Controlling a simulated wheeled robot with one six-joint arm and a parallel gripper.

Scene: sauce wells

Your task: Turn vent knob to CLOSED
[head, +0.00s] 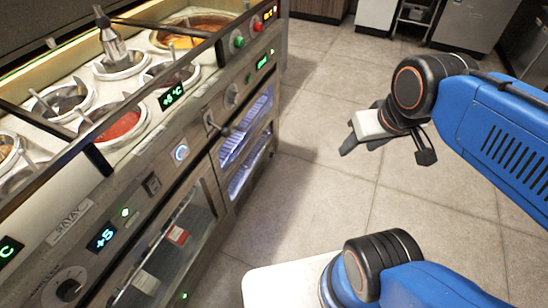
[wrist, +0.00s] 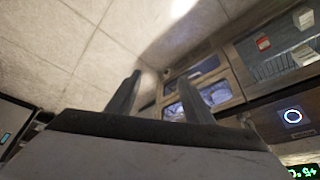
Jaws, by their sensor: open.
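The sauce-well counter's front panel carries a round dial knob (head: 70,288) at the lower left and a smaller round knob (head: 231,95) farther right. A dark lever (head: 213,124) sits near the smaller knob. I cannot read a vent label or CLOSED mark, so I cannot tell which control is the vent knob. My gripper (head: 350,138) hangs over the floor to the right of the counter, well apart from these controls. In the wrist view its two fingers (wrist: 160,85) are spread with nothing between them.
Sauce wells (head: 122,122) line the counter top, one with a metal bottle (head: 110,42). Glass-fronted compartments (head: 165,250) sit below the panel. A lit round button (head: 181,152) and green and red buttons also show. The tiled floor (head: 320,190) beside the counter is clear.

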